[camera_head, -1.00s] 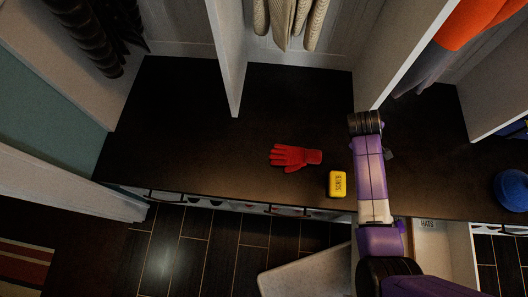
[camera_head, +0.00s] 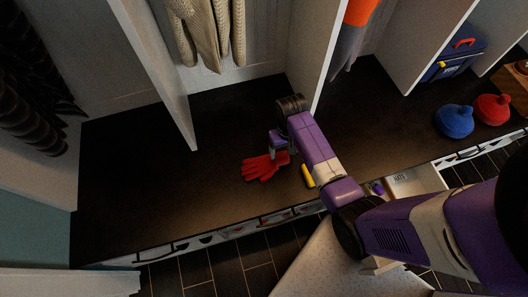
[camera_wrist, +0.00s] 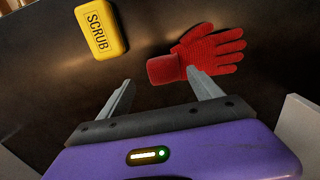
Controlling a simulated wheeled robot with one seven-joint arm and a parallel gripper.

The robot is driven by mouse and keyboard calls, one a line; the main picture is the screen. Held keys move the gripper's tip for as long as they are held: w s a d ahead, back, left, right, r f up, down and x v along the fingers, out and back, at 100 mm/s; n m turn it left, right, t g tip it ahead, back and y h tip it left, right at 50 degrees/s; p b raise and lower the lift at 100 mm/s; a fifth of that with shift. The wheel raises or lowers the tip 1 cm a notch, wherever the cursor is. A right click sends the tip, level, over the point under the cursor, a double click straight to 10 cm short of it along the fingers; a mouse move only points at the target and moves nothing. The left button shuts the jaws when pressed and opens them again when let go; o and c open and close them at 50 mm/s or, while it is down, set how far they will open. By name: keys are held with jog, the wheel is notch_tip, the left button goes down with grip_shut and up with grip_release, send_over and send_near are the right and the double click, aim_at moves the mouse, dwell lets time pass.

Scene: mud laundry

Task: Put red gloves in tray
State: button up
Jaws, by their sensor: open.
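A red knitted glove (camera_head: 258,168) lies flat on the dark bench top, left of my arm. In the wrist view, the red glove (camera_wrist: 205,50) has its cuff close beyond the right fingertip and its fingers pointing right. Only one glove shows clearly. My gripper (camera_head: 279,147) is above the bench beside the glove's cuff end. In the wrist view, my gripper (camera_wrist: 159,80) is open with nothing between its fingers. I cannot make out a tray for certain.
A yellow SCRUB block (camera_wrist: 101,30) lies near the glove, partly behind my arm in the head view (camera_head: 308,176). Upright white dividers (camera_head: 158,75) split the bench. A blue hat (camera_head: 455,121) and red hat (camera_head: 491,109) sit right. A HATS-labelled bin (camera_head: 412,181) is below the bench.

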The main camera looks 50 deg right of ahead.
aim_at(282, 157)
jog(key=f, duration=0.5)
jog(key=shift+w+a, duration=0.15)
jog(key=shift+w, duration=0.1)
jog(key=shift+c, duration=0.4)
jog(key=c, duration=1.5)
jog(key=shift+r, duration=0.15)
jog(key=shift+c, duration=0.2)
